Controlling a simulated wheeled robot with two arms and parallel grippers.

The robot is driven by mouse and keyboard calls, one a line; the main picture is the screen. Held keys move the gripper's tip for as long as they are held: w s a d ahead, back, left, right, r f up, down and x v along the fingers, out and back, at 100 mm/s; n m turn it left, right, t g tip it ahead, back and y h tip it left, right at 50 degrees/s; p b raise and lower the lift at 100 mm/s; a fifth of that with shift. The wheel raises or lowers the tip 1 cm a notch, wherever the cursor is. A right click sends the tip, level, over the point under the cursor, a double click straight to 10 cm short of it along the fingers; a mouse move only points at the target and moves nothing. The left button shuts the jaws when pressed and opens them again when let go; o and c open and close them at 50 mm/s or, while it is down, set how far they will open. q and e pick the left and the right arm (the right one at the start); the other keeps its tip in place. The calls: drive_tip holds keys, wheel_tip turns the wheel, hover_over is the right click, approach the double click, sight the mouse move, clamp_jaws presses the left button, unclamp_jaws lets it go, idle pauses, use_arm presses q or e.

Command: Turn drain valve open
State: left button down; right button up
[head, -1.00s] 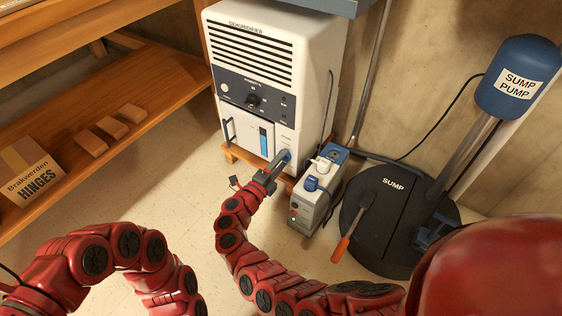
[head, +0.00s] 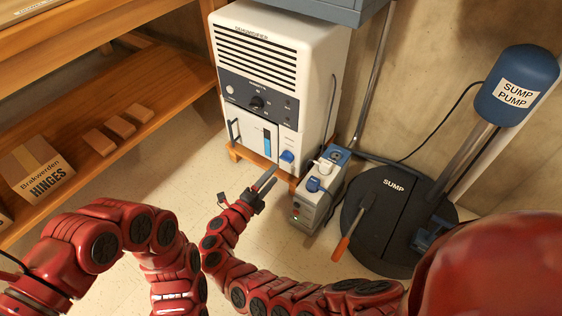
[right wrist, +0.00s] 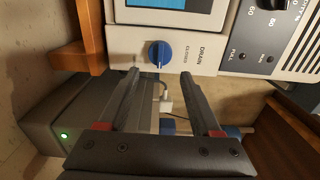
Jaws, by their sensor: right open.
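The blue drain valve knob (head: 287,156) is on the lower right front of the white dehumidifier (head: 318,55). In the right wrist view the knob (right wrist: 160,53) shows beside the words DRAIN and CLOSED; which way it is turned is hard to tell. My right gripper (head: 272,178) is open and empty, in front of and below the knob, apart from it. In the right wrist view its two fingers (right wrist: 160,76) are spread, with the knob beyond the gap between the tips. My left arm shows at left, but its gripper is out of view.
A grey box (head: 314,205) with blue and white plugs stands close right of my right gripper. Further right are the black sump lid (head: 380,215), an orange-handled tool (head: 352,232) and the sump pump (head: 515,80). A wooden shelf (head: 160,82) is at left. Floor between is clear.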

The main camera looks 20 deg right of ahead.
use_arm(q)
drive_tip(key=shift+w+a+r+t, duration=0.1)
drive_tip(key=shift+a+r+t, duration=0.05)
drive_tip(key=shift+r+t, duration=0.3)
use_arm(e)
drive_tip(key=v, duration=1)
use_arm(q)
drive_tip(key=shift+f, duration=0.1)
